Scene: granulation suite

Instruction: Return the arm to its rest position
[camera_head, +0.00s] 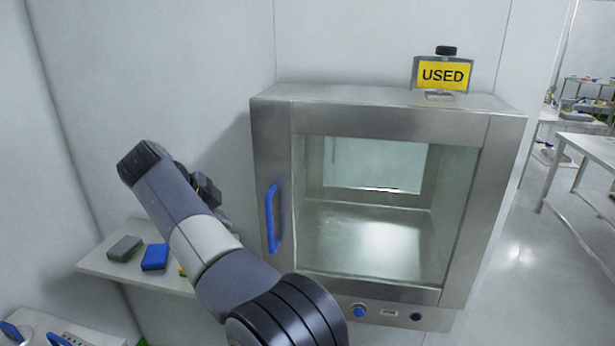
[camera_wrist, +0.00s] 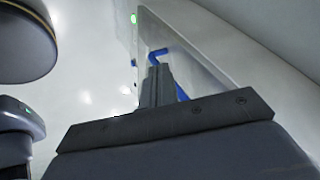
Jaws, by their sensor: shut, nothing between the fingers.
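My arm rises from the bottom of the head view, bent up and to the left in front of the wall and shelf. My gripper (camera_wrist: 157,86) shows in the wrist view with its fingers together and nothing between them. In the head view it is mostly hidden behind my arm. A blue bar handle (camera_head: 272,218) stands on the left side of the steel hatch front. A blue bar, apparently this handle, shows past my fingertips in the wrist view (camera_wrist: 158,53); the gap between them cannot be judged.
The steel pass-through hatch (camera_head: 390,118) has a window showing an empty chamber and a yellow "USED" sign (camera_head: 442,75) on top. A wall shelf (camera_head: 105,262) left of my arm holds a grey block (camera_head: 124,248) and a blue block (camera_head: 155,257). Open floor and benches (camera_head: 590,145) lie at right.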

